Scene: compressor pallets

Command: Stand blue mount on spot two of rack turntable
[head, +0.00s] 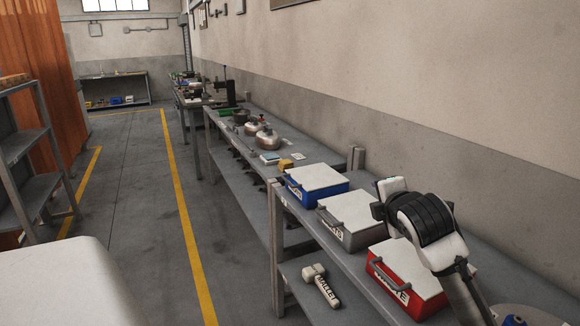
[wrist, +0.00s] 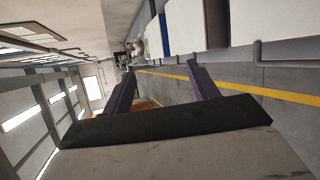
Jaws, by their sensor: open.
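A round pale disc (head: 540,312), which may be the rack turntable, is cut off at the bottom right corner of the head view. A small blue piece (head: 513,320) shows at its edge, also cut off; I cannot tell whether it is the blue mount. No numbered spots can be made out. My gripper (wrist: 160,78) is open and empty in the wrist view, its two dark fingers apart and pointing along the room. In the head view my arm is raised over the near bench, and the fingers cannot be made out.
A blue case (head: 317,182), a grey case (head: 350,218) and a red case (head: 405,281) line the bench (head: 372,292). A pale mallet-shaped object (head: 322,286) lies on the lower shelf. The aisle floor (head: 135,190) is clear.

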